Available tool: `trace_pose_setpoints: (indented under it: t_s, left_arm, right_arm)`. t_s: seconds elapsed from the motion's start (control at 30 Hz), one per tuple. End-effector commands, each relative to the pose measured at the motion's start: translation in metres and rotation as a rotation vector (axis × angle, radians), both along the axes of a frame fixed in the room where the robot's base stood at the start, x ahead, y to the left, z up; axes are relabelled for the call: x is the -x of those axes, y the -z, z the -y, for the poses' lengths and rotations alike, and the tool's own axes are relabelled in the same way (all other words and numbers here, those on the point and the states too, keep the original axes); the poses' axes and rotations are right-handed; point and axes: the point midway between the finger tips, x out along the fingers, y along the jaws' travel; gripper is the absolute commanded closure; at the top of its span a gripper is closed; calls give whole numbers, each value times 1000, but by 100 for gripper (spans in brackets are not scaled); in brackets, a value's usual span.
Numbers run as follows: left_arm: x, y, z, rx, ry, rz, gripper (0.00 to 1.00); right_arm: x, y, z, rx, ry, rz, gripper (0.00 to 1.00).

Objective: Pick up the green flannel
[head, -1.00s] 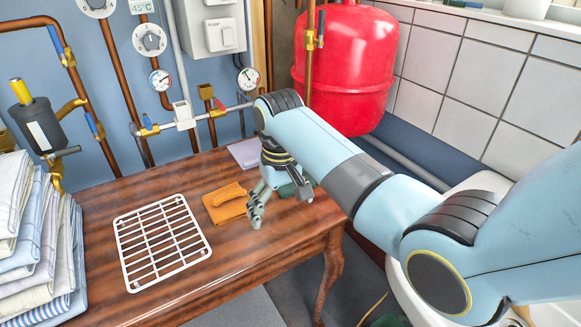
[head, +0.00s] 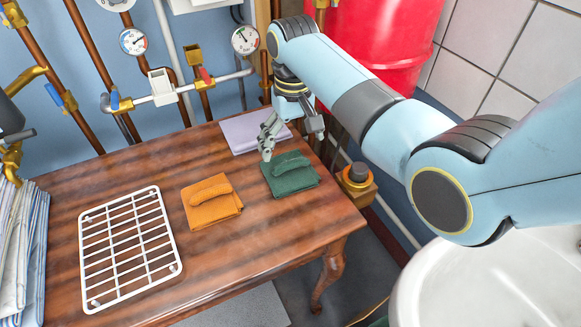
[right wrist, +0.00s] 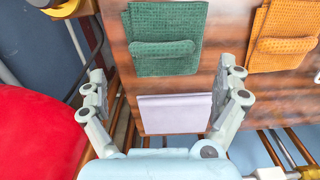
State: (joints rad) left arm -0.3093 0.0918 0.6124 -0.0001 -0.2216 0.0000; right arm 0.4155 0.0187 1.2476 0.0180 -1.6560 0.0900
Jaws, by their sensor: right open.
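The green flannel (head: 289,180) lies folded on the wooden table, near its right end, with a rolled ridge across its top. It also shows in the right wrist view (right wrist: 165,52), at the top. My right gripper (head: 293,146) is open and empty. It hangs just behind the flannel in the head view, close to its far edge. In the right wrist view its spread fingers (right wrist: 165,80) stand either side of the flannel's ridged end, with nothing between them. I cannot tell its exact height above the table. My left gripper is not in view.
An orange flannel (head: 211,203) lies left of the green one. A lilac cloth (head: 252,132) lies behind, near the wall pipes. A white wire rack (head: 130,248) and a linen stack (head: 22,245) are farther left.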

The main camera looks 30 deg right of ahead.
Motion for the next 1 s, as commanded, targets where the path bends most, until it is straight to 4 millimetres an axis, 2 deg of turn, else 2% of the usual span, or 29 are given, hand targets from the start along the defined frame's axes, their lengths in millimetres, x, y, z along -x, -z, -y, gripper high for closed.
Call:
trace_pose_setpoints:
  t_s: [0.17,0.4,0.7,1.0]
  left_arm:
    - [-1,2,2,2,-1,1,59]
    - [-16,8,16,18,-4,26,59]
    - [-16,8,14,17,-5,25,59]
    - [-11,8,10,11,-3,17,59]
  right_arm:
    - [0,16,-1,0,0,-1,0]
    - [1,52,-3,1,0,-2,0]
    - [1,57,-3,1,0,1,0]
    - [1,57,-3,1,0,1,38]
